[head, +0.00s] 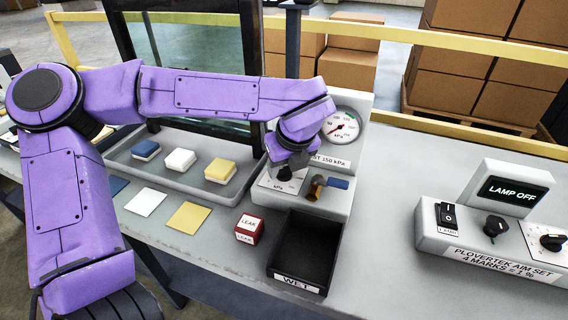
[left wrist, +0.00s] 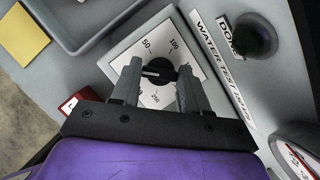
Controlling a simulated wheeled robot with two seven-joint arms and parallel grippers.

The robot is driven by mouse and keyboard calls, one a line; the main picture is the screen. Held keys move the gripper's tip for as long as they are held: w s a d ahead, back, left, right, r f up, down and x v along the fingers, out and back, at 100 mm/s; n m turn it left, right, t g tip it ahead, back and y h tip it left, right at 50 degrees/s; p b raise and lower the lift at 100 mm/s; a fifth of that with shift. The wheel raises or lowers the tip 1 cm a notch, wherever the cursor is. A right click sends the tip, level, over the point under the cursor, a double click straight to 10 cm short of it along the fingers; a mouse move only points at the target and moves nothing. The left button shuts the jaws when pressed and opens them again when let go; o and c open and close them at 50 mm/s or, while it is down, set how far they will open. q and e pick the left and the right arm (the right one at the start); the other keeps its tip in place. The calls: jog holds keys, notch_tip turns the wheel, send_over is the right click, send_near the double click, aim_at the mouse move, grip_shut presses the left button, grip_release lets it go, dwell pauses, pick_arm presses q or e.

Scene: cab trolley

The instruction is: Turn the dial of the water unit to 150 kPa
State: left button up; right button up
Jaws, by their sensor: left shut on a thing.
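The water unit (head: 345,103) stands at the back middle of the bench, with a round pressure gauge (head: 342,126) and a partly covered label ending in "150 kPa". Its black dial knob (left wrist: 160,71) sits on a white scale plate (left wrist: 143,46) marked 50, 100 and more. A white mark on the knob points left in the left wrist view; the exact setting cannot be read. My left gripper (left wrist: 158,90) is shut on the knob, one finger on each side. In the head view my left gripper (head: 288,172) hides most of the dial. My right gripper is not in view.
A brass valve with a blue handle (head: 338,183) is just right of the dial. A black WET bin (head: 283,270) and red LEAK block (head: 249,229) stand in front. A lamp control box (head: 440,240) stands right.

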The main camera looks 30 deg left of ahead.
pick_arm(q)
jog(key=m+t+h+p, duration=0.1)
jog(key=m, duration=0.2)
jog(key=shift+s+a+r, duration=0.1)
jog(key=shift+r, duration=0.05)
jog(key=m+h+p, duration=0.1)
jog(key=m+p, duration=0.2)
jog(key=m, duration=0.1)
jog(key=shift+a+r+t, duration=0.1)
jog(key=shift+r+t, duration=0.05)
jog(key=shift+t, duration=0.15)
jog(key=m+h+p, duration=0.1)
jog(key=m+p, duration=0.3)
jog(key=p, duration=0.2)
jog(key=m+h+p, duration=0.2)
jog(key=m+p, duration=0.3)
jog(key=p, duration=0.1)
jog(key=m+h+p, duration=0.1)
jog(key=m+p, duration=0.3)
jog(key=p, duration=0.2)
jog(key=shift+w+a+g+h, duration=0.2)
jog(key=shift+a+g+h, duration=0.15)
jog(key=shift+g+h, duration=0.05)
jog(key=m+p, duration=0.2)
jog(key=shift+m+g+h, duration=0.3)
jog(key=shift+w+f+m+g+p, duration=0.1)
jog(key=shift+f+m+g+p, duration=0.2)
jog(key=shift+m, duration=0.5)
jog(key=shift+h, duration=0.3)
